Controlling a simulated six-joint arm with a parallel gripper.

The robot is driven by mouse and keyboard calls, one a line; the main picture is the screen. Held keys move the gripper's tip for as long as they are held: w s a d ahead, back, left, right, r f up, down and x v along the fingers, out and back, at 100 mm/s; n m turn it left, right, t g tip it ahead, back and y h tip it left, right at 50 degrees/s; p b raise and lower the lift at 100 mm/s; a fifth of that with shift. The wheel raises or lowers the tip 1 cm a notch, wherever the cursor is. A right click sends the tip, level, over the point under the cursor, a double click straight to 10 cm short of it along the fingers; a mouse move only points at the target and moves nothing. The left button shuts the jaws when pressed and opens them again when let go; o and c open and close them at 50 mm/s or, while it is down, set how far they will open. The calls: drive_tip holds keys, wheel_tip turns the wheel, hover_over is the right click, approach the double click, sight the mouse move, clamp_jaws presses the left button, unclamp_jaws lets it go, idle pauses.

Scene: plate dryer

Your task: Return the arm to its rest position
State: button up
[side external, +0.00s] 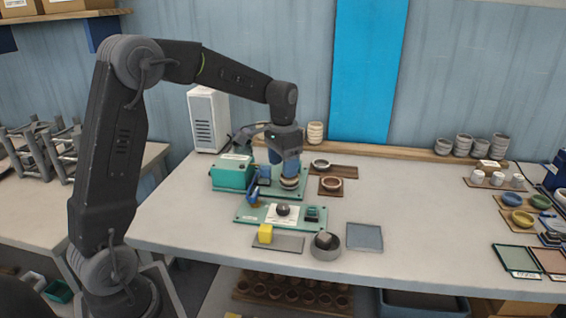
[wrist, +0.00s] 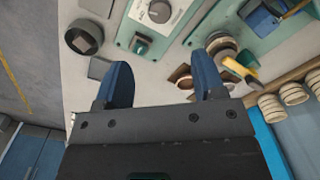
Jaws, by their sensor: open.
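My gripper (side external: 288,161) is over the table near the green dryer unit, pointing down. In the wrist view its two blue fingers (wrist: 165,88) are apart with nothing between them. Just below the gripper in the side view is a stack of round pieces (side external: 289,183) on the green base (side external: 228,192). The stack also shows beyond the right finger in the wrist view (wrist: 222,46). I cannot tell whether a finger touches it. The arm is bent over the table.
Brown boards with rings (side external: 331,186) are to the right. A white box (side external: 208,119) stands behind. The table's right middle is clear.

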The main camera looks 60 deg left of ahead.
drive_tip(key=s+d+r+t, duration=0.2)
drive_tip(key=s+d, duration=0.5)
drive_tip(key=s, duration=0.4)
drive_tip(key=s+d+r+t, duration=0.3)
drive_tip(key=s+d, duration=0.4)
drive_tip(key=s, duration=0.4)
drive_tip(key=shift+r+n+t, duration=0.3)
drive_tip(key=shift+r+n, duration=0.1)
drive_tip(key=shift+r, duration=0.35)
drive_tip(key=shift+c, duration=0.2)
